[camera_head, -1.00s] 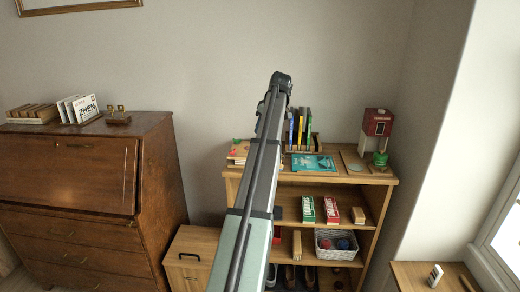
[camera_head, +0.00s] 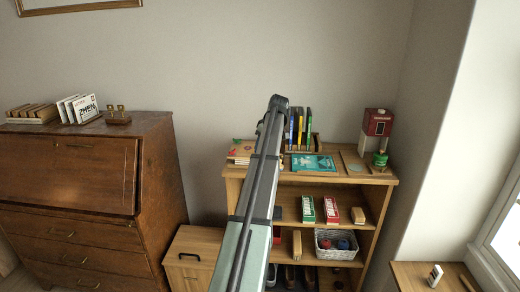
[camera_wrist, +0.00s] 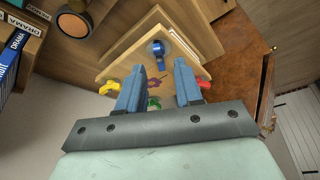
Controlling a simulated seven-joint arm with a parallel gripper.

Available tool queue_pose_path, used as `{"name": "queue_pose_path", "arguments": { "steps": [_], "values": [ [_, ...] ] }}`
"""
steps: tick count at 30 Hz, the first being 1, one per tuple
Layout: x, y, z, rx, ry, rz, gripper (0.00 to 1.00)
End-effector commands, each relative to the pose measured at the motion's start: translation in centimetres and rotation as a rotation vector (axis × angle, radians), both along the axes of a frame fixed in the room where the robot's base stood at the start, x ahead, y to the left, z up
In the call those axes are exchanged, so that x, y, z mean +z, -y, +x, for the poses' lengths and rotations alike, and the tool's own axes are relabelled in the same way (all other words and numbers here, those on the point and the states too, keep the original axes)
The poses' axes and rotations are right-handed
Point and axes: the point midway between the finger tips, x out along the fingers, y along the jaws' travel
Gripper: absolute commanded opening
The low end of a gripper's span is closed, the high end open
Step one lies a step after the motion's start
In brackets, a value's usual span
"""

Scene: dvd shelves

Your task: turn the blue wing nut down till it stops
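In the wrist view, the blue wing nut (camera_wrist: 159,50) sits at the upper middle of a pale wooden board (camera_wrist: 185,40). A round grey-white piece shows around its upper end. The wing nut lies beyond the fingertips, in line with the gap, and does not appear touched. Yellow (camera_wrist: 110,84), red (camera_wrist: 203,84), purple (camera_wrist: 154,84) and green (camera_wrist: 154,103) pieces are also on the board. In the head view my arm hides the gripper, and the blue wing nut cannot be made out.
A dark wood bureau (camera_head: 160,150) stands left. In the wrist view, a round orange-faced object (camera_wrist: 73,25) is upper left, near DVD cases.

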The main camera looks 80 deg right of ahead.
Motion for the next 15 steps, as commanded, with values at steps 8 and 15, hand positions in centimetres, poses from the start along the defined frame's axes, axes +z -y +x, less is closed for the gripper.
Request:
{"name": "queue_pose_path", "arguments": {
  "steps": [8, 15],
  "values": [
    [-2.1, 0.5, 0.7, 0.000, 0.000, 0.000, 0.35],
    [-2.3, 0.5, 0.8, 0.000, 0.000, -0.001, 0.35]
  ]
}}
